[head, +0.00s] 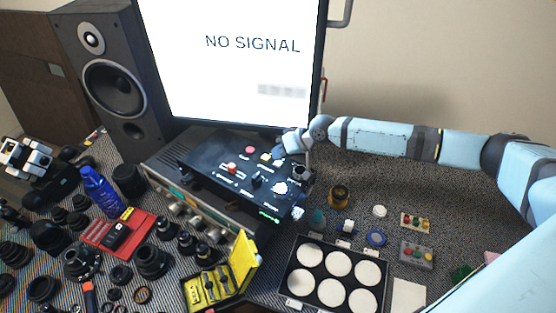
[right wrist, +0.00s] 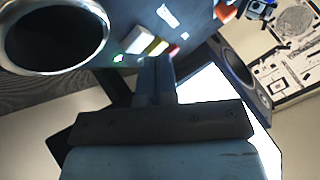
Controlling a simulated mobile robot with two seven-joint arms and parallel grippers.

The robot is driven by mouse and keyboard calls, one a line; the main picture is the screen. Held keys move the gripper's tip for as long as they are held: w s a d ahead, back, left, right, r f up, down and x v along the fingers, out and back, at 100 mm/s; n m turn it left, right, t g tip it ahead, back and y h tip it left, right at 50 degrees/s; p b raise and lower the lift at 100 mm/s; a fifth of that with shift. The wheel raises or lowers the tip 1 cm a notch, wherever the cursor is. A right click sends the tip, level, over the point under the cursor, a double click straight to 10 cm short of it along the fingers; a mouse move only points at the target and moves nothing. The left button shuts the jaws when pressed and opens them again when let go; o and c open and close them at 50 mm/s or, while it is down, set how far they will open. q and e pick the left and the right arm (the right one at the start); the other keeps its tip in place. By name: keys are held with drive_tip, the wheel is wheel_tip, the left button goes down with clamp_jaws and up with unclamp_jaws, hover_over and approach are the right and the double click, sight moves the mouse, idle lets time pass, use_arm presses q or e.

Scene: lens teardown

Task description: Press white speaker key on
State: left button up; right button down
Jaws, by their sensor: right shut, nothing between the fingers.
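The black control panel (head: 215,160) lies in front of the screen, with several coloured keys and knobs on it. In the right wrist view a white key (right wrist: 137,38) stands beside a yellow key (right wrist: 152,46) and a red key (right wrist: 172,50). A small green light (right wrist: 118,58) glows by the white key's end. My right gripper (head: 281,151) is at the panel's back right edge. Its shut, empty fingers (right wrist: 157,62) are close to the white and yellow keys; I cannot tell whether they touch.
A screen (head: 235,80) reads "NO SIGNAL". A black speaker (head: 115,85) stands at its left. Lens parts, a red tray (head: 100,232) and a yellow case (head: 245,262) crowd the left and front. A tray of white discs (head: 288,283) lies at the front right.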

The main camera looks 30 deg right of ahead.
wheel_tip(320, 180, up, 6)
drive_tip(key=p, duration=0.5)
idle(0.5)
